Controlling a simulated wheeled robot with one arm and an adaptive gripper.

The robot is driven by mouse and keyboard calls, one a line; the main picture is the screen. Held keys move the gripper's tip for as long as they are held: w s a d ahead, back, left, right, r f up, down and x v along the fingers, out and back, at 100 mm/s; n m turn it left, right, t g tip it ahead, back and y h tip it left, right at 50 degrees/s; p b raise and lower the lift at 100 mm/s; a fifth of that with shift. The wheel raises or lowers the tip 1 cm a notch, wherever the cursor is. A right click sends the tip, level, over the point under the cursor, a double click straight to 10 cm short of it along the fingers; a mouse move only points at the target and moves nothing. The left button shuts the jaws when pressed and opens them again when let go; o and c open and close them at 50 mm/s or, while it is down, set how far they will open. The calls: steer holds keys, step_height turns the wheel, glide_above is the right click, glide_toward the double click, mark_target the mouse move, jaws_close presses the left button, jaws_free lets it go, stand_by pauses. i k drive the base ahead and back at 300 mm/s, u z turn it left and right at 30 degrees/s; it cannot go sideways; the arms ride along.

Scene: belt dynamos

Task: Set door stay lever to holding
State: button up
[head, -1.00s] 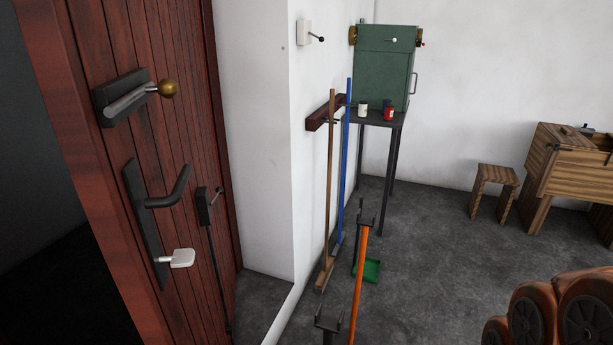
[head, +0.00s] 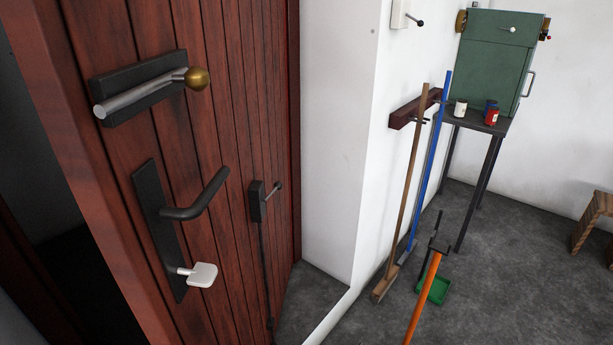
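The brown plank door (head: 225,130) stands at the left, with dark space at its left edge. On it is a small black box (head: 257,202) with a short grey lever (head: 273,190) that points up and right. A thin dark rod (head: 265,270) runs down from the box, so this looks like the door stay; no label shows. Higher up, a black plate (head: 150,82) carries a grey bar (head: 135,98) with a brass ball (head: 197,78) at its right end. My gripper is not in view.
A black door handle (head: 200,198) sits above a white key (head: 201,274). Right of the door are a broom (head: 408,190), a blue pole (head: 430,165), an orange pole (head: 424,300) and a green dustpan (head: 436,289). A table (head: 470,123) bears a green cabinet (head: 495,60).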

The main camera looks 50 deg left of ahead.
mark_target(278, 185)
steer(key=i, duration=2.9)
steer(key=u, duration=3.3)
steer(key=i, duration=0.4)
steer(key=u, duration=0.4)
